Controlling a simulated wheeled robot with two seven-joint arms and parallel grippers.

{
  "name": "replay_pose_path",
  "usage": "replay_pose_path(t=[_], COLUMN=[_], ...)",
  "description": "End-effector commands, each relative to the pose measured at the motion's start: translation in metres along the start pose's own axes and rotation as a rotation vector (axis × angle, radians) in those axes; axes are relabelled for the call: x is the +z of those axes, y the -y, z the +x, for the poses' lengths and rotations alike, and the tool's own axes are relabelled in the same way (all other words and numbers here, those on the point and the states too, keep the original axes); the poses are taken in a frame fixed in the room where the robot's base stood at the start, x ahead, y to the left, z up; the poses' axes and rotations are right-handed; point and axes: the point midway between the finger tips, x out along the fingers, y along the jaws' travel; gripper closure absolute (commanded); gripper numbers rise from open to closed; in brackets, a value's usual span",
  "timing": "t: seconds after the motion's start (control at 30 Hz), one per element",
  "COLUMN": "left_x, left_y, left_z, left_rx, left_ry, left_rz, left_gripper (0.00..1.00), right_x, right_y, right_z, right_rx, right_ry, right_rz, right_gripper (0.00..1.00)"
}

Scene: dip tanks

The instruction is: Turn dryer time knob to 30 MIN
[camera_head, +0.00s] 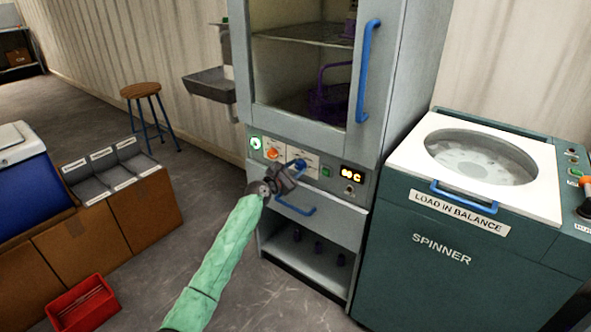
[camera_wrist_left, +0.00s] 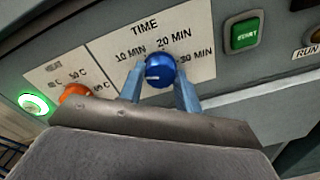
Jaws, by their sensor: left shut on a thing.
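The dryer (camera_head: 362,190) stands against the wall, with its control panel below the glass door. The blue time knob (camera_wrist_left: 159,71) sits on a white plate (camera_wrist_left: 105,50) marked 10 MIN, 20 MIN and 30 MIN. My left gripper (camera_head: 290,172) is at the panel; in the left wrist view its two blue fingers (camera_wrist_left: 160,88) are on either side of the knob, shut on it. A pale mark shows on the knob's face, but I cannot tell for certain which label it points to. My right gripper is not in view.
Left of the time knob are an orange temperature knob (camera_wrist_left: 74,92) and a lit green light (camera_wrist_left: 34,103). Right of it is a green START button (camera_wrist_left: 244,33). A blue drawer handle (camera_head: 295,208) is below. The spinner (camera_head: 450,250) stands at right.

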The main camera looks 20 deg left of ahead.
Motion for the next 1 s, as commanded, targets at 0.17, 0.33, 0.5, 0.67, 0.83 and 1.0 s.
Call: replay_pose_path(t=[0.17, 0.33, 0.5, 0.67, 0.83, 1.0], left_x=[-0.001, -0.001, -0.001, -0.002, -0.001, -0.001], left_y=[0.0, 0.001, 0.002, 0.002, 0.002, 0.002], left_z=[0.0, 0.0, 0.0, 0.0, 0.0, 0.0], left_rx=[-0.002, -0.004, -0.006, -0.009, -0.009, -0.012], left_ry=[-0.006, -0.01, -0.015, -0.021, -0.025, -0.029], left_rz=[0.169, 0.33, 0.492, 0.645, 0.806, 0.967], left_gripper=[0.89, 0.89, 0.89, 0.89, 0.89, 0.89], right_x=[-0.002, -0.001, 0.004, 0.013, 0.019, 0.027], right_y=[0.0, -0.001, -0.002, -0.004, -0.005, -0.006], right_z=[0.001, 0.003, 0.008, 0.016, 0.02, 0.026], right_rx=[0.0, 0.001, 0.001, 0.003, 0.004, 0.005], right_ry=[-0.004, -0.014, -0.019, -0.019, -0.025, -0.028], right_rz=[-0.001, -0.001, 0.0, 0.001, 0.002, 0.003], right_gripper=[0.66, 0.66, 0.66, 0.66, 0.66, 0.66])
